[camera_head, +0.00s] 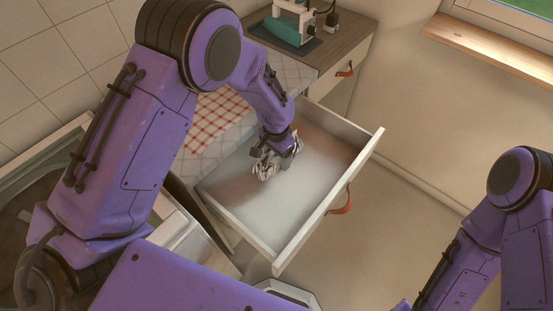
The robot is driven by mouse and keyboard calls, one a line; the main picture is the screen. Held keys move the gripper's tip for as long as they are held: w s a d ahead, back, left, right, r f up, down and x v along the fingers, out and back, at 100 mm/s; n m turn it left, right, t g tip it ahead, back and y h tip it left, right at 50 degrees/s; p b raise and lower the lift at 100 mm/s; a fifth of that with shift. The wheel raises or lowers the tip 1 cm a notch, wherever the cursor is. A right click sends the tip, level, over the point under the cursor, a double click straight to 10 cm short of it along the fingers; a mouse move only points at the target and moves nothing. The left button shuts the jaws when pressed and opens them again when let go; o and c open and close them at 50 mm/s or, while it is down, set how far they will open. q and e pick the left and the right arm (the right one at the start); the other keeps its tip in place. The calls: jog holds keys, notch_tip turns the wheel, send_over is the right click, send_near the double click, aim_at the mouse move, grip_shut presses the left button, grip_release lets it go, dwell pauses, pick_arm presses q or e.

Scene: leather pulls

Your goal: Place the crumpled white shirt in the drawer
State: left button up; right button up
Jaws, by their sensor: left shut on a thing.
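The open drawer (318,152) is pulled out of a cabinet, with pale walls, a bare light floor and an orange-brown leather pull (342,203) on its front. My left gripper (270,158) reaches down over the drawer's inner part. It is shut on a small crumpled white-grey bundle, the shirt (264,169). The shirt is within the drawer's outline; I cannot tell whether it touches the floor of the drawer. The fingers and part of the shirt blend together. My right arm shows at the lower right, but its gripper is out of view.
A teal and white appliance (294,20) stands on a dark mat on the wooden counter (345,45). A red checked cloth (212,118) lies beside the drawer on the left. Another leather pull (344,70) is on the cabinet behind. A window sill (500,50) is at the upper right. Floor right of the drawer is clear.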

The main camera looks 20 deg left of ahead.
pick_arm(q)
jog(key=f, duration=0.2)
jog(key=f+p, duration=0.1)
jog(key=shift+w+a+f, duration=0.1)
jog(key=shift+w+f, duration=0.15)
jog(key=shift+f, duration=0.05)
jog(key=shift+f, duration=0.2)
jog(key=o, duration=1.2)
jog(key=shift+r, duration=0.25)
notch_tip(320, 180, up, 12)
jog(key=shift+a+f+b, duration=0.1)
jog(key=shift+a+b, duration=0.05)
jog(key=shift+b, duration=0.6)
